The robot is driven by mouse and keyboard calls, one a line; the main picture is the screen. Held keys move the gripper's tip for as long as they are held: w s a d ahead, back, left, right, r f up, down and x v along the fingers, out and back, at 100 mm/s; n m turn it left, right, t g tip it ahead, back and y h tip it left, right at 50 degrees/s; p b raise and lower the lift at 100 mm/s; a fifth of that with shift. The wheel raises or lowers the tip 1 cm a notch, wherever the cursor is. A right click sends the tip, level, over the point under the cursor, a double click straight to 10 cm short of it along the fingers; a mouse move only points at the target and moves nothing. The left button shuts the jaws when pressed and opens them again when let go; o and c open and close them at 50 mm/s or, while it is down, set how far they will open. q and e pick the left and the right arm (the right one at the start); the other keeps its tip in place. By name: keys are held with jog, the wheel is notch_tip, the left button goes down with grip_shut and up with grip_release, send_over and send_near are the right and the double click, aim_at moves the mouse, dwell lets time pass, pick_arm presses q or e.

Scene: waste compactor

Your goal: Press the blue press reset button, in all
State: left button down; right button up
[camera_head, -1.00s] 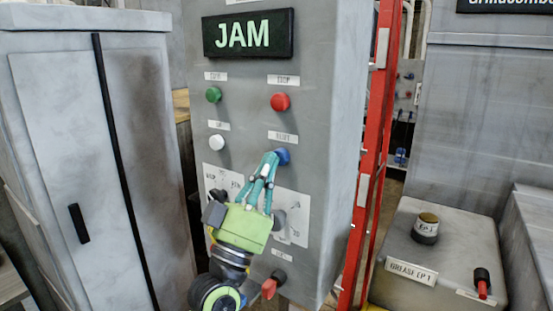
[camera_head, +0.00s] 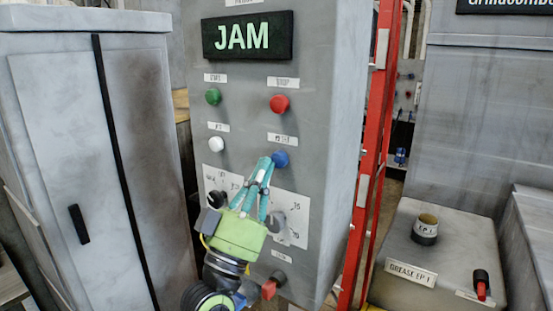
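The blue reset button (camera_head: 281,159) sits on the grey control panel (camera_head: 325,120), under a small label and below the red button. My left gripper (camera_head: 266,162) points up at the panel from below. Its teal fingers are close together, with no object visible between them. The fingertips are just left of the blue button and overlap its left edge in the view. I cannot tell whether they touch it. My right gripper is not in view.
A lit display (camera_head: 248,35) reads JAM. A green button (camera_head: 213,96), red button (camera_head: 279,104) and white button (camera_head: 216,144) are nearby. A red frame (camera_head: 368,160) stands right of the panel.

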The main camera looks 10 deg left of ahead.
pick_arm(q)
jog(key=shift+s+a, duration=0.1)
jog(key=shift+s, duration=0.05)
jog(key=shift+s+a+p, duration=0.15)
jog(key=shift+s+a, duration=0.1)
jog(key=shift+s, duration=0.5)
jog(key=shift+s+a+p, duration=0.2)
jog(key=shift+s+a, duration=0.1)
jog(key=shift+s, duration=0.5)
jog(key=shift+s+a+p, duration=0.15)
jog(key=shift+s+a, duration=0.1)
jog(key=shift+s, duration=0.5)
